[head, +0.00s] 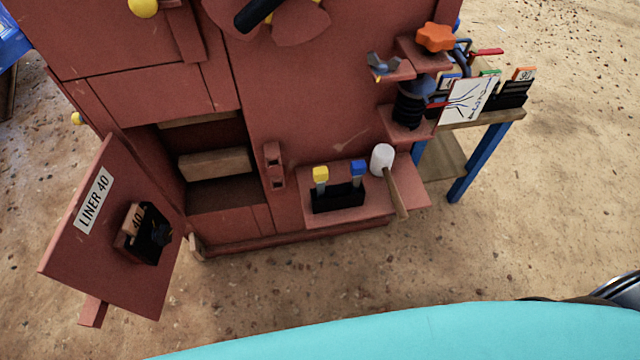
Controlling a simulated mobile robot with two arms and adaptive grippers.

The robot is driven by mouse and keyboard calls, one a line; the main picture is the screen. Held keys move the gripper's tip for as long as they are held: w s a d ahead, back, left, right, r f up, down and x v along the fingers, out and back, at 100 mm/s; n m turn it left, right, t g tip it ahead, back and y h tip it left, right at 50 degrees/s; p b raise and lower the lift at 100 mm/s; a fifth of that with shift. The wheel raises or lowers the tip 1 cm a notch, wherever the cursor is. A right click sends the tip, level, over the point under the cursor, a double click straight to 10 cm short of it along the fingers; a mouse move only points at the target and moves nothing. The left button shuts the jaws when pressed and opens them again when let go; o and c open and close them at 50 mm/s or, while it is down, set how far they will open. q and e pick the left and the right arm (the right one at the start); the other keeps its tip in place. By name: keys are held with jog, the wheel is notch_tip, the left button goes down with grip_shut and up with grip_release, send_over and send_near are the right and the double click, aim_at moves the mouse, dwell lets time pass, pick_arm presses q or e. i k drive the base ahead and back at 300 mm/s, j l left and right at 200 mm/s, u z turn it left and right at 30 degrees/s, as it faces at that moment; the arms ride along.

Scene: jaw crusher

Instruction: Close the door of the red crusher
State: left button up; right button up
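The red crusher (300,120) stands across the upper middle of the head view. Its door (85,255) stands wide open at the left, swung out toward me. The door bears a white "LINER 40" label (94,200) and a black holder (152,240) with a wooden block marked 40. The opening (225,195) behind the door is dark, with a wooden block (215,163) inside. A red latch bracket (273,165) is on the crusher face right of the opening. Neither of my grippers is in view.
A red shelf (410,190) on the crusher holds a white-headed mallet (383,158) and a black rack (338,200) with yellow- and blue-topped tools. A blue-legged table (475,165) stands at right. Gravel ground (300,285) in front is clear.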

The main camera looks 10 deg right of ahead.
aim_at(89, 252)
jog(key=j+z, duration=0.15)
jog(key=j, duration=0.3)
jog(key=j+z, duration=0.1)
jog(key=j, duration=0.4)
jog(key=k+j+z, duration=0.15)
jog(key=j, duration=0.3)
jog(key=j+z, duration=0.1)
jog(key=j, duration=0.35)
jog(key=k+j+z, duration=0.15)
jog(key=j, duration=0.3)
jog(key=k+j+z, duration=0.1)
jog(key=j, duration=0.35)
jog(key=k+j+z, duration=0.15)
jog(key=j, duration=0.25)
